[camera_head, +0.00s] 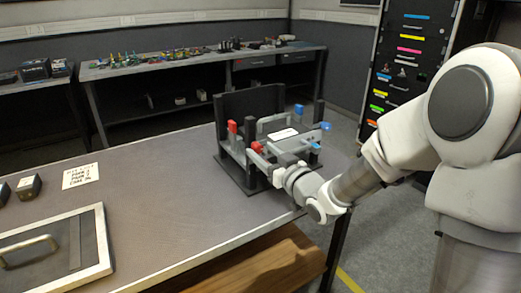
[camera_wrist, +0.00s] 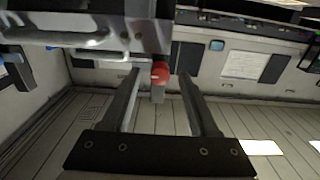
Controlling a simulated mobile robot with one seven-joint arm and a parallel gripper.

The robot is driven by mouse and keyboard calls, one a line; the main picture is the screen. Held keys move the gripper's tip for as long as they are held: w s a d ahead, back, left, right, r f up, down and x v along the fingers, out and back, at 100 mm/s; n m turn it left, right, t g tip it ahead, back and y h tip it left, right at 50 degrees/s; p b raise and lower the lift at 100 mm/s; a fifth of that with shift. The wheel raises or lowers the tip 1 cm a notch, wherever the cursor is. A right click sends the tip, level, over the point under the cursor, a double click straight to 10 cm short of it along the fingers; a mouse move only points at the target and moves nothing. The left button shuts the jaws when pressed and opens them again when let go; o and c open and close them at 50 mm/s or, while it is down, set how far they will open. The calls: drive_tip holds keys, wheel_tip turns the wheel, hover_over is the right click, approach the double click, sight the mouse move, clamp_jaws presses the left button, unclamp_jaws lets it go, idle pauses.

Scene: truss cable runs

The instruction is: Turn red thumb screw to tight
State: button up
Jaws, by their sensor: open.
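In the head view, a dark fixture with grey bars stands on the table and carries two red knobs. One red knob (camera_head: 232,127) is at its left post. The other red knob (camera_head: 256,147) is nearer, close to my fingertips. My gripper (camera_head: 260,160) reaches in from the right at the fixture's front. In the wrist view, a round red screw head (camera_wrist: 160,72) on a grey stem shows between the fingertips of my open gripper (camera_wrist: 159,78). Gaps show on both sides, so neither finger appears to touch it. I cannot tell the depth between them exactly.
Blue knobs (camera_head: 325,126) sit at the fixture's right side. A dark upright panel (camera_head: 250,108) stands behind. A framed panel with a handle (camera_head: 100,240) and a paper sign (camera_head: 80,176) lie on the left of the table. The table's middle is clear.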

drive_tip(key=shift+c, duration=0.3)
clamp_jaws()
drive_tip(key=shift+m+p, duration=0.3)
drive_tip(key=shift+m, duration=0.1)
drive_tip(key=m+p, duration=0.1)
drive_tip(key=m, duration=0.2)
drive_tip(key=shift+r+p, duration=0.15)
drive_tip(key=shift+p, duration=0.25)
drive_tip(key=m+p, duration=0.3)
drive_tip(key=m, duration=0.2)
drive_tip(key=m+p, duration=0.4)
drive_tip(key=m, duration=0.1)
drive_tip(key=shift+w+d+m, duration=0.1)
drive_tip(key=shift+m, duration=0.3)
drive_tip(key=shift+m+p, duration=0.85)
drive_tip(key=shift+m, duration=0.75)
